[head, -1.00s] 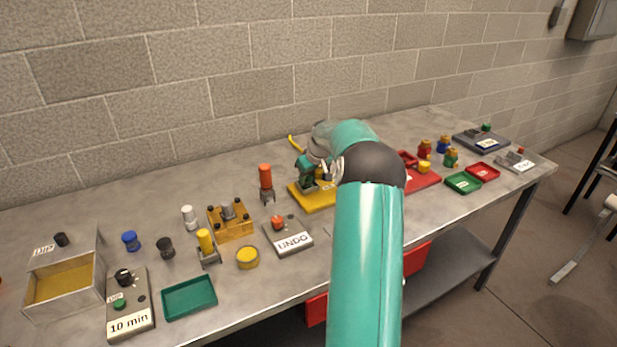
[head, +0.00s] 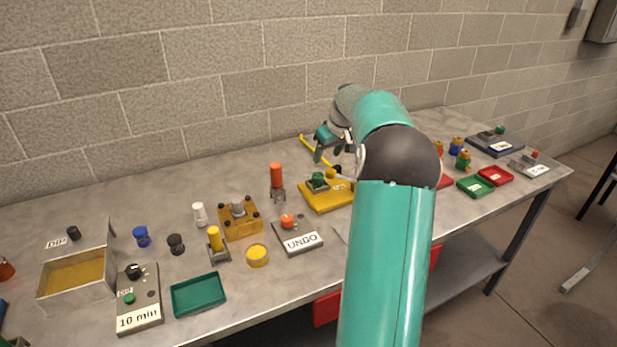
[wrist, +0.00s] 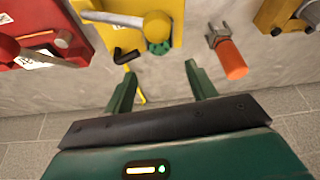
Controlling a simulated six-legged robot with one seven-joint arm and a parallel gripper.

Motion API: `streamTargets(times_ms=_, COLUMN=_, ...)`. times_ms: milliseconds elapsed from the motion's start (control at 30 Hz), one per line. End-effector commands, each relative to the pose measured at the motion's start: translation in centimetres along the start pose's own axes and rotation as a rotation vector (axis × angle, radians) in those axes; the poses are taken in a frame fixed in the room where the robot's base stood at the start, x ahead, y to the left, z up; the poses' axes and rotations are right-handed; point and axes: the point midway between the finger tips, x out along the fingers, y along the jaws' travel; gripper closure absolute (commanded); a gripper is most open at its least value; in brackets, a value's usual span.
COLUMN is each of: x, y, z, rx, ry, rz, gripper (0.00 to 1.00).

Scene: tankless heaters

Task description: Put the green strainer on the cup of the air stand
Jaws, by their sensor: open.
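A yellow stand (head: 332,198) with a small white label sits at the back middle of the bench; I cannot read the label, so I cannot confirm it is the air stand. A green ribbed piece (head: 318,181), which looks like the green strainer, is at the stand's left part. In the wrist view the green piece (wrist: 160,47) shows beside a yellow round knob (wrist: 157,25), partly hiding whatever is under it. My gripper (wrist: 160,82) is open, with nothing between its fingers. In the head view my gripper (head: 326,150) is above and behind the stand.
A yellow hooked rod (head: 312,145) is close by my gripper. An orange-handled tool (head: 277,180) stands left of the stand, and the UNDO box (head: 298,238) is in front. A red stand is to the right, partly hidden by my arm.

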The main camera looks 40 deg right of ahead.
Motion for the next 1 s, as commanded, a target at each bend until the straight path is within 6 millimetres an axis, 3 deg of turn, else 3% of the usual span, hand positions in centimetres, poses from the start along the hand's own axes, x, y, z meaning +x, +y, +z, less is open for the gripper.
streamTargets(times_ms=167, x=-0.4, y=-0.7, z=-0.2, rx=-0.006, ry=-0.001, rz=0.002, gripper=0.44)
streamTargets(times_ms=267, x=-1.6, y=-3.7, z=-0.8, rx=-0.026, ry=-0.007, rz=0.007, gripper=0.44)
streamTargets(times_ms=400, x=-4.6, y=-11.3, z=-1.2, rx=-0.071, ry=-0.018, rz=0.023, gripper=0.44)
streamTargets(times_ms=533, x=-7.8, y=-18.8, z=0.0, rx=-0.106, ry=-0.02, rz=0.04, gripper=0.44)
streamTargets(times_ms=667, x=-10.7, y=-25.4, z=2.7, rx=-0.13, ry=-0.014, rz=0.051, gripper=0.44)
streamTargets(times_ms=800, x=-13.5, y=-31.3, z=6.8, rx=-0.149, ry=0.005, rz=0.054, gripper=0.44)
streamTargets(times_ms=1000, x=-16.2, y=-37.5, z=14.1, rx=-0.16, ry=0.043, rz=0.032, gripper=0.44)
